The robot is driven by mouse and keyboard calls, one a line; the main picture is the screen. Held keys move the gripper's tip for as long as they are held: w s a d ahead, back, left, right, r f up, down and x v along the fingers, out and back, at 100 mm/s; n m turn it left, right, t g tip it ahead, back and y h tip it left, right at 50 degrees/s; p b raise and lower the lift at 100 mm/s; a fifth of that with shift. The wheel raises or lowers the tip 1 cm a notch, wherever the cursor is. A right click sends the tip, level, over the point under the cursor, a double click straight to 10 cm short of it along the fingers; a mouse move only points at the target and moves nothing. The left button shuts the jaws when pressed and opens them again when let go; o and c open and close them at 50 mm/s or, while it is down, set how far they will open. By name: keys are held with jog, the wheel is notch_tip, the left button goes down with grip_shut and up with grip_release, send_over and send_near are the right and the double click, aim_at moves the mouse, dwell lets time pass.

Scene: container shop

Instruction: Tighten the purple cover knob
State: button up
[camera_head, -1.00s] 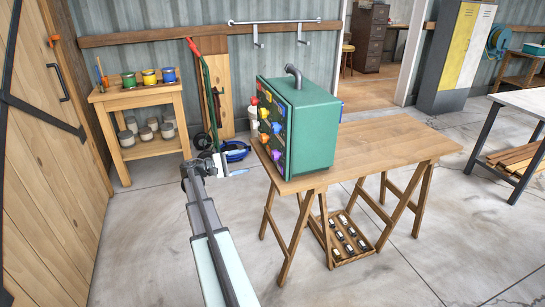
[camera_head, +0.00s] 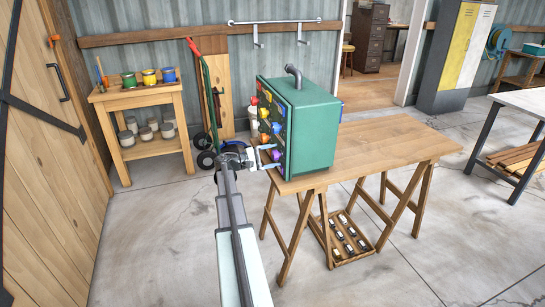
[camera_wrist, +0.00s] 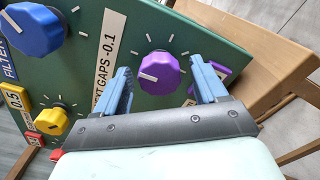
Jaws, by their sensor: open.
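The green machine box (camera_head: 315,130) stands on the wooden table, with coloured knobs on its left face. In the wrist view the purple knob (camera_wrist: 162,73) sits on the green panel (camera_wrist: 85,75), with a white pointer line and tick marks around it. My gripper (camera_wrist: 160,78) is open, with one blue finger on each side of the purple knob and gaps between. I cannot tell how deep the fingertips reach. In the head view my gripper (camera_head: 269,156) is at the panel's left face, and the purple knob is not clearly visible there.
In the wrist view a blue knob (camera_wrist: 34,28) and a yellow knob (camera_wrist: 53,125) lie left of the purple one. The wooden table (camera_head: 390,145) is clear right of the box. A hand truck (camera_head: 209,110) and a shelf with paint pots (camera_head: 140,95) stand behind.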

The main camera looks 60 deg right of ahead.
jog(key=shift+s+d, duration=0.1)
jog(key=shift+c, duration=0.4)
jog(key=c, duration=1)
jog(key=shift+o, duration=0.2)
jog(key=shift+m, duration=0.3)
jog(key=m, duration=0.4)
jog(key=shift+m, duration=2.1)
